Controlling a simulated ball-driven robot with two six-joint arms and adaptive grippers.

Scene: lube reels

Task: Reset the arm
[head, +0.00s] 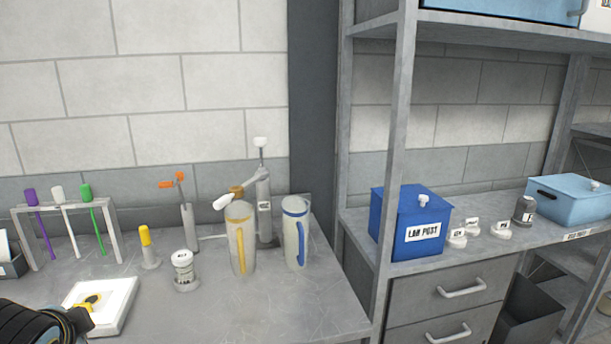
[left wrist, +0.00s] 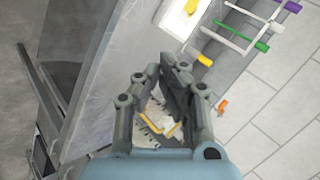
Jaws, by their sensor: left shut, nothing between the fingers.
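My left gripper (left wrist: 162,86) shows in the left wrist view, its fingers pointing away from the camera. It is shut and holds nothing. Beyond it are the grey bench and the tiled floor or wall, with a yellow-handled container partly hidden behind the fingers. In the head view, a dark part of my left arm (head: 40,326) enters at the bottom left, beside the white tray (head: 112,308); the fingertips cannot be made out there. My right gripper is in neither view.
A rack (head: 70,206) with purple, white and green tools stands at the left of the bench. A shelf post (head: 392,150) rises to the right, beside a blue box (head: 400,222). The bench front is clear.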

